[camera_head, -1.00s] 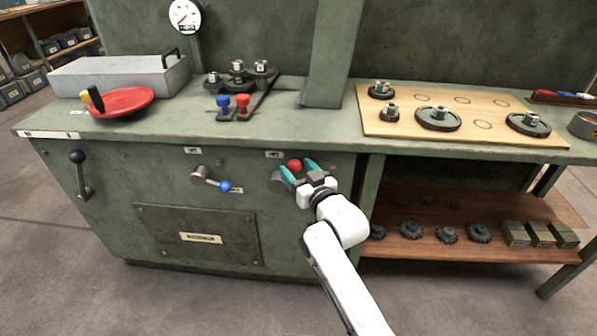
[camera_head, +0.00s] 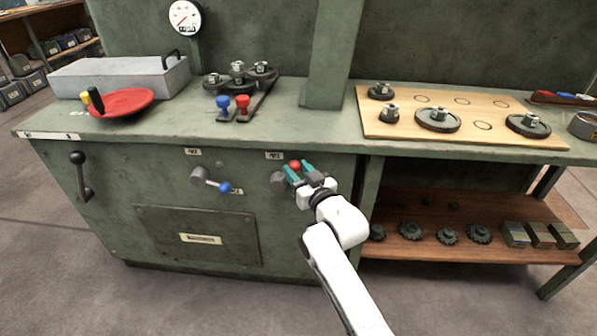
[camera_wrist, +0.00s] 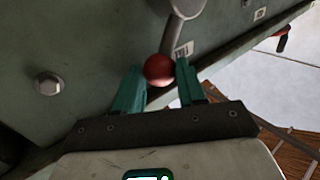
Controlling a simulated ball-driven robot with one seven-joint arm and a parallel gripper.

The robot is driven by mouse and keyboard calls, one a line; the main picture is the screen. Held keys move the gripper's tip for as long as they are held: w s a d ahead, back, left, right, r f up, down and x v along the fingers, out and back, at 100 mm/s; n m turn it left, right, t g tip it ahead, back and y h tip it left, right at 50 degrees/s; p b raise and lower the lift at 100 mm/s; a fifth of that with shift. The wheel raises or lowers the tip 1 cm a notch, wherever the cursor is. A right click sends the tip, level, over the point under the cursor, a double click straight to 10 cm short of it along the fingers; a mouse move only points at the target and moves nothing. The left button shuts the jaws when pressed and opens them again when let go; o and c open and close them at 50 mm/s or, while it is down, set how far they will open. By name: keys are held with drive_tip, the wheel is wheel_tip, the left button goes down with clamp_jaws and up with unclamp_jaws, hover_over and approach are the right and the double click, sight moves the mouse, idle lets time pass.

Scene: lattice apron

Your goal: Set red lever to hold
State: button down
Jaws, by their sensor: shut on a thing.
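The red lever's ball knob (camera_head: 295,165) is on the green cabinet front, right of the blue lever. In the wrist view the red ball (camera_wrist: 159,69) sits between my teal fingers, with its grey metal arm (camera_wrist: 181,28) running up to the pivot. In the head view the lever's grey hub (camera_head: 279,181) is left of the ball. My gripper (camera_head: 300,172) is shut on the red ball. It also shows in the wrist view (camera_wrist: 160,80). A small label plate (camera_head: 274,155) is above the hub; its writing is too small to read.
The blue-knobbed lever (camera_head: 225,187) is to the left on the same panel. A black-knobbed lever (camera_head: 80,175) is at far left. The bench top (camera_head: 180,135) overhangs just above. A lower shelf (camera_head: 470,215) with gears and blocks is right.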

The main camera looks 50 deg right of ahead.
drive_tip(key=shift+f, duration=0.15)
wheel_tip(320, 180, down, 10)
drive_tip(key=s+d+m+t+h+b, duration=0.1)
drive_tip(key=m+h+b, duration=0.9)
drive_tip(key=m, duration=0.9)
drive_tip(key=shift+s+d+f+h+b, duration=0.25)
drive_tip(key=shift+s+h+b, duration=0.1)
drive_tip(key=shift+b, duration=1)
drive_tip(key=c, duration=0.7)
unclamp_jaws()
drive_tip(key=shift+a, duration=0.1)
drive_tip(key=shift+o, duration=0.2)
drive_tip(key=p+v, duration=0.1)
drive_tip(key=v, duration=0.9)
drive_tip(key=shift+s+a+f, duration=0.2)
drive_tip(key=shift+s+a, duration=0.05)
